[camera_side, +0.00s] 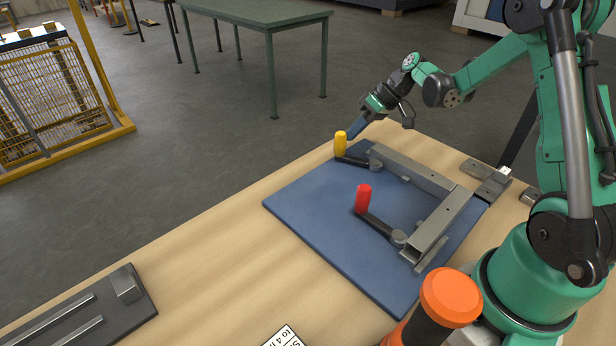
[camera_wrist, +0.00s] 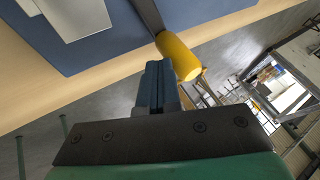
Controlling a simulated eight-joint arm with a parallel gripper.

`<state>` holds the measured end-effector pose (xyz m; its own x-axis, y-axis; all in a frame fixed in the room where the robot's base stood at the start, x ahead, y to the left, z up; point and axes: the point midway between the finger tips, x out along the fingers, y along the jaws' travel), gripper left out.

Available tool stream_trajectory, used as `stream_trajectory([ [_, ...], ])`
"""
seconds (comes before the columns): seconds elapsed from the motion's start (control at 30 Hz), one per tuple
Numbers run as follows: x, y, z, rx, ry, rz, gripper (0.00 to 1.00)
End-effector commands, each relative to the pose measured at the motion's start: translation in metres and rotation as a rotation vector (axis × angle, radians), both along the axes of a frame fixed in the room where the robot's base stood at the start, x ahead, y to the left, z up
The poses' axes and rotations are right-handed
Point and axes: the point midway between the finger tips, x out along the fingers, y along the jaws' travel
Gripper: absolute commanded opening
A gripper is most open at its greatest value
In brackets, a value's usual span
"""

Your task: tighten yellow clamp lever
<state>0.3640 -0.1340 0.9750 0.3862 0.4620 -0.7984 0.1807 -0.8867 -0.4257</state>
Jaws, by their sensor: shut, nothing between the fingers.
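The yellow clamp lever (camera_side: 341,143) stands at the far left part of the blue board, its yellow handle upright on a dark arm that runs to a grey metal frame. In the wrist view the yellow handle (camera_wrist: 179,56) lies just beyond my fingertips and slightly right. My gripper (camera_side: 354,131) is shut and empty, its blue fingers right beside the yellow handle. In the wrist view my gripper (camera_wrist: 157,70) shows its two fingers pressed together. Whether the fingers touch the handle I cannot tell.
A red clamp lever (camera_side: 363,199) stands nearer on the same blue board (camera_side: 310,215). The grey frame (camera_side: 440,222) lies on the board's right side. A dark tray (camera_side: 85,318) sits at the table's front left. The wooden table between is clear.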

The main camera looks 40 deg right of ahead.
Motion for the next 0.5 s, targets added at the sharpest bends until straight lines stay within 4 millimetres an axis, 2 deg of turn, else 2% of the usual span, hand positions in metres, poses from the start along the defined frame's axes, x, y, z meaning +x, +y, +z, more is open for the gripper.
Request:
stream_trajectory([
  [0.13, 0.000, 0.009, 0.000, 0.001, 0.000, 0.127, 0.00],
  [0.37, -0.003, 0.022, 0.000, 0.000, 0.000, 0.118, 0.00],
  [0.5, -0.005, 0.029, 0.000, 0.001, 0.001, 0.230, 0.00],
])
